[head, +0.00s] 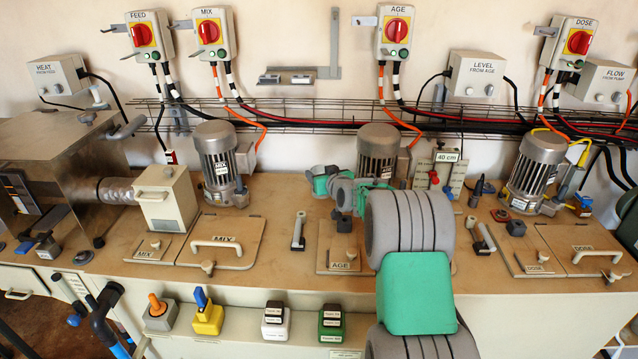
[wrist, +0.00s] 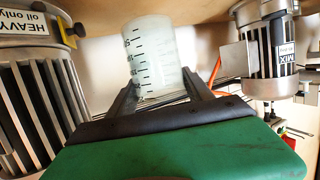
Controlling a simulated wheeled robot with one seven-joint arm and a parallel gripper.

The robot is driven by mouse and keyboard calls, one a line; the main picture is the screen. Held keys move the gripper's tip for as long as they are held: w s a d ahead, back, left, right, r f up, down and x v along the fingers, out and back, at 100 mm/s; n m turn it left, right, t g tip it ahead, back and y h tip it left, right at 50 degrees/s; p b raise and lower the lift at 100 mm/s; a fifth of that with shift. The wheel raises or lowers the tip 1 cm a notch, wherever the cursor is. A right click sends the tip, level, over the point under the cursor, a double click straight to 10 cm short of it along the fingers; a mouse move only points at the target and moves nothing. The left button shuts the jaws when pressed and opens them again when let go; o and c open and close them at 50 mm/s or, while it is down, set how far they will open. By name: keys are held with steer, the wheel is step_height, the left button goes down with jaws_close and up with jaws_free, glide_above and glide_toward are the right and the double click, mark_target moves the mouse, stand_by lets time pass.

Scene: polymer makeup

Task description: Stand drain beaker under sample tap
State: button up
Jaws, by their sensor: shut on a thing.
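My gripper's fingers (wrist: 158,78) are closed around a translucent white beaker (wrist: 152,52) with dark graduation marks in the wrist view. The beaker tilts slightly in that picture, and its inside is not clear. In the head view my green and grey arm reaches over the bench to the area by the AGE motor (head: 377,152). The fingers and beaker cannot be made out there. I cannot pick out the sample tap with certainty in either view.
The wooden bench top (head: 270,195) carries a MIX motor (head: 217,160) at left and a DOSE motor (head: 537,165) at right. The MIX lid (head: 222,255) has a raised handle. Several small coloured blocks, among them a yellow one (head: 207,318), line the front ledge. Cables run along the wall.

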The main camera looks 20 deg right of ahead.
steer(key=w+f, duration=0.1)
steer(key=f, duration=0.1)
steer(key=f+p, duration=0.1)
steer(key=f, duration=0.1)
steer(key=w+f, duration=0.1)
steer(key=shift+w+d+f, duration=0.25)
steer(key=shift+w+f, duration=0.05)
steer(key=shift+f, duration=0.4)
steer(key=o, duration=1.5)
steer(key=shift+r, duration=0.1)
